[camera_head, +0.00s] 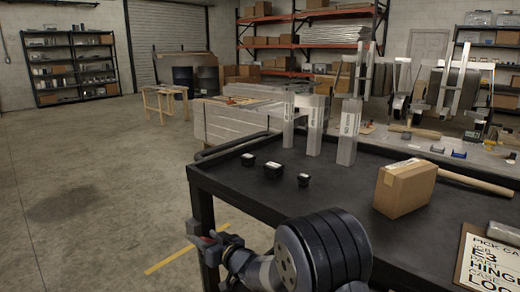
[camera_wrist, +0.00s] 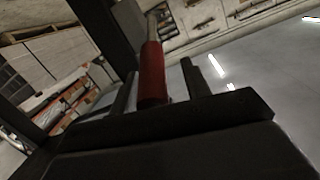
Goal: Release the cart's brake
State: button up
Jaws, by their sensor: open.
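The black cart (camera_head: 258,187) stands at the right in the head view, with a dark flat top and a curved push handle at its far left corner. In the wrist view, a red grip (camera_wrist: 152,75) on a pale metal lever (camera_wrist: 152,27), seemingly the brake lever, shows between the fingers of my gripper (camera_wrist: 158,70). My gripper is open, with one finger on each side of the red grip. A gap shows on the right side; contact on the left is unclear. The lever's lower end is hidden.
On the cart top are several small black parts, a cardboard box (camera_head: 404,188), upright metal posts (camera_head: 348,130), a wooden-handled tool (camera_head: 476,182) and a printed sign (camera_head: 490,258). The concrete floor (camera_head: 90,200) at the left is free. A dark frame post (camera_wrist: 100,35) stands near my gripper.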

jog(key=shift+s+d+f+t+y+b, duration=0.2)
jog(key=shift+f+b, duration=0.3)
jog(key=shift+b, duration=0.55)
jog(key=shift+d+f+t+y+b, duration=0.1)
jog(key=shift+f+t+y+b, duration=0.3)
jog(key=shift+b, duration=0.65)
jog(key=v, duration=0.1)
jog(key=p+v, duration=0.1)
jog(key=shift+s+d+r, duration=0.3)
jog(key=shift+s+d+f, duration=0.1)
jog(key=shift+s+d, duration=0.35)
jog(key=shift+s, duration=0.05)
